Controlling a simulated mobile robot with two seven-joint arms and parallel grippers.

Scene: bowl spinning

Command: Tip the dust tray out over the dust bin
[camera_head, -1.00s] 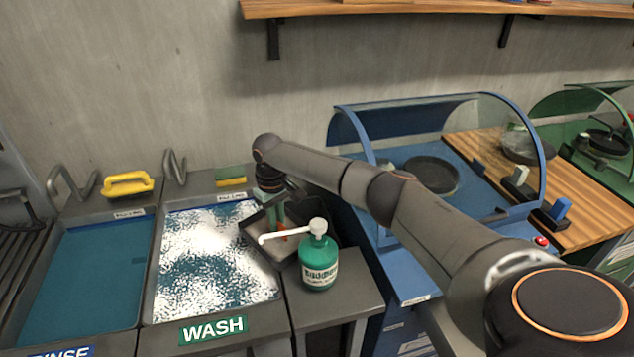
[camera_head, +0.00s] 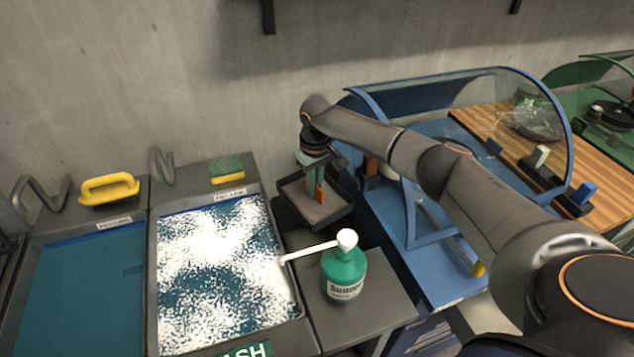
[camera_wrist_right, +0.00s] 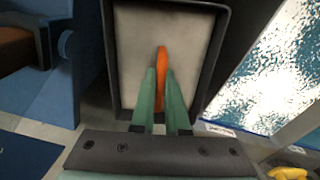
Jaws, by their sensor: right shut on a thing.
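The dust tray (camera_head: 299,203) is a shallow dark tray with a pale grey-beige inside, behind the soap bottle. My right gripper (camera_head: 317,182) is shut on its orange handle, and the tray hangs below it. In the right wrist view the tray (camera_wrist_right: 187,50) fills the upper middle, with the green fingers (camera_wrist_right: 162,100) closed around the orange handle (camera_wrist_right: 161,65). I cannot make out dust in the tray. No dust bin can be identified in these views. My left gripper is not in view.
A green pump soap bottle (camera_head: 344,275) stands on the grey counter in front of the tray. The foamy wash basin (camera_head: 222,270) lies to the left. A blue booth with a clear hood (camera_head: 450,100) is close on the right. A yellow-handled tool (camera_head: 109,188) sits farther left.

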